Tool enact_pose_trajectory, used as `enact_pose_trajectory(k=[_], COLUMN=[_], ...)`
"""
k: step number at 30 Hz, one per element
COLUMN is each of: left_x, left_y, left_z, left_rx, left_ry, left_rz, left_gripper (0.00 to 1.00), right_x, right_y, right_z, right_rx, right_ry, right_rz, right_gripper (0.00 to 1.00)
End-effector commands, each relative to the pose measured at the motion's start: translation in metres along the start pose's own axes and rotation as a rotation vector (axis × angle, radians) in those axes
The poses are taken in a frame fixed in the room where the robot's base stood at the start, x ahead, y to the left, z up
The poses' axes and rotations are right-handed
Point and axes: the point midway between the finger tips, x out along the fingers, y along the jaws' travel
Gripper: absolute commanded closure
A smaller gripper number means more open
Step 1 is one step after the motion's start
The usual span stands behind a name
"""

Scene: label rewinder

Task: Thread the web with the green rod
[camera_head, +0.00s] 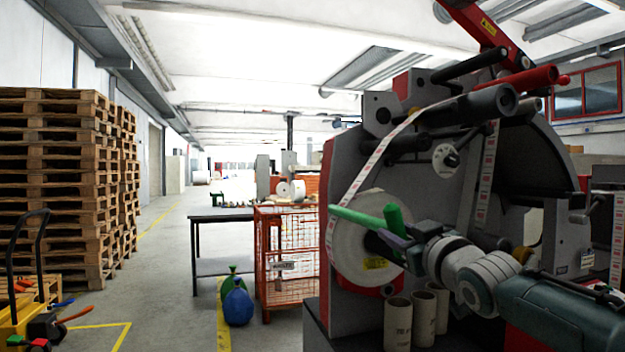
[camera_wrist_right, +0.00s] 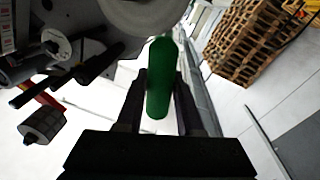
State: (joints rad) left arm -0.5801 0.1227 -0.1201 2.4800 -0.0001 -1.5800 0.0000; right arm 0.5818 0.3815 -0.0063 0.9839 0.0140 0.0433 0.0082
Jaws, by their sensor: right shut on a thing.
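The green rod (camera_head: 362,219) is held in front of the label rewinder (camera_head: 375,120) in the head view. My right gripper (camera_head: 398,243) is shut on it. In the right wrist view the green rod (camera_wrist_right: 159,80) stands between the two fingers of my right gripper (camera_wrist_right: 158,105). The white web (camera_head: 372,160) with red print runs from the upper rollers down to the large white roll (camera_head: 352,250). The rod's left end lies in front of the roll's edge; I cannot tell whether it touches the web. My left gripper is not in view.
Several cardboard cores (camera_head: 397,322) stand below my right gripper. Stacked pallets (camera_head: 60,180) stand farther left. The aisle floor between is mostly clear.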

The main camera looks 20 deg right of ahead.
Motion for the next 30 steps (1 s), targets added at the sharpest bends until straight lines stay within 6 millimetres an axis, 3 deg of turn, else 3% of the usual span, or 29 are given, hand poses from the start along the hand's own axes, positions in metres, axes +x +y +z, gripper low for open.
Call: enact_pose_trajectory(k=[16,30], left_x=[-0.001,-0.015], left_y=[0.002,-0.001], left_z=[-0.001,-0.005], left_rx=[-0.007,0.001], left_ry=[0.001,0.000], left_rz=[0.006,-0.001], left_gripper=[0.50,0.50], right_x=[0.000,0.000], right_y=[0.000,-0.011], right_z=[-0.002,-0.017], right_rx=[0.000,0.003], right_ry=[0.003,0.003], right_rz=[0.001,0.000], right_gripper=[1.00,1.00])
